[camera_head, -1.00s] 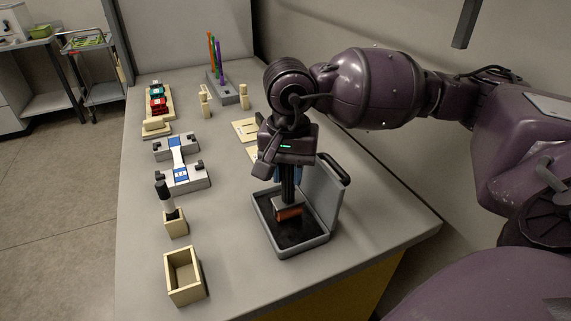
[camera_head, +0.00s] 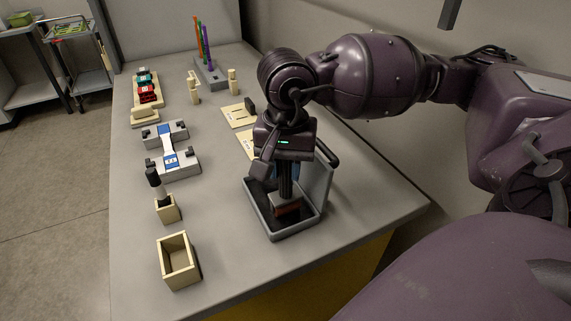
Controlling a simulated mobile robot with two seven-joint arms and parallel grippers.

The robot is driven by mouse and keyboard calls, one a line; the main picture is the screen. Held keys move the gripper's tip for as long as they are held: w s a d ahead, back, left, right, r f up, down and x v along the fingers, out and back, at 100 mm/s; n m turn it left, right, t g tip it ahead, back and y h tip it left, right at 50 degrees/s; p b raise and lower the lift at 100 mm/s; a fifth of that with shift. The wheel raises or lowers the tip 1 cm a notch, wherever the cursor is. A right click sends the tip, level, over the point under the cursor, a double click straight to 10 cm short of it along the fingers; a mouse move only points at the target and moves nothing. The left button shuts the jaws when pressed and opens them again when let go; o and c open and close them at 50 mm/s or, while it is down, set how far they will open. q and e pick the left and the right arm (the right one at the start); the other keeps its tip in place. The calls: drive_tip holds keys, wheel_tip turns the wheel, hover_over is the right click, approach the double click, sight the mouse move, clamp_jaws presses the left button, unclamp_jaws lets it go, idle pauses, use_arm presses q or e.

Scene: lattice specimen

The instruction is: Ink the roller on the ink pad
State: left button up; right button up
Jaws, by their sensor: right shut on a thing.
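The ink pad (camera_head: 268,225) is an open grey case with a dark inside, on the right side of the bench. Its lid (camera_head: 322,178) stands up on its right side. The roller (camera_head: 287,207) is a reddish-brown cylinder under a light metal frame, over the pad's dark surface. I cannot tell for sure whether it touches the pad. My right gripper (camera_head: 286,170) points down above the case and is shut on the roller's dark handle. The fingers partly hide the handle. My left gripper is out of view.
An empty wooden box (camera_head: 178,262) stands at the front left, with a black-handled tool in a wooden block (camera_head: 166,208) behind it. A grey fixture holds a white-and-blue specimen (camera_head: 168,146). Pale plates (camera_head: 238,115) lie behind my gripper. The bench between box and pad is clear.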

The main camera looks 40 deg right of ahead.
drive_tip(key=shift+w+d+f+b, duration=0.15)
drive_tip(key=shift+w+b, duration=0.1)
drive_tip(key=shift+w, duration=0.3)
drive_tip(key=shift+w+d+f+b, duration=0.15)
drive_tip(key=shift+w+b, duration=0.1)
drive_tip(key=shift+w, duration=0.25)
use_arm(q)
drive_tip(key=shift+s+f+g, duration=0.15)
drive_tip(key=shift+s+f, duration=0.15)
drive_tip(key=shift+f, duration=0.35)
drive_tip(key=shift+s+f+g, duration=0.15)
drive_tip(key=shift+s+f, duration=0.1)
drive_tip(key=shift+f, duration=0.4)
use_arm(e)
drive_tip(key=shift+w+d+r, duration=0.15)
drive_tip(key=shift+w, duration=0.5)
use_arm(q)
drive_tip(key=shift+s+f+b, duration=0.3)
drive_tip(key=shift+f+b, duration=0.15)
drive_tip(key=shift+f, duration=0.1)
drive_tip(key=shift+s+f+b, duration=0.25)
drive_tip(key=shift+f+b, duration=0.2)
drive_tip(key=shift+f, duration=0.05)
use_arm(e)
drive_tip(key=w, duration=0.3)
drive_tip(key=shift+w+d+r, duration=0.2)
drive_tip(key=shift+d, duration=0.2)
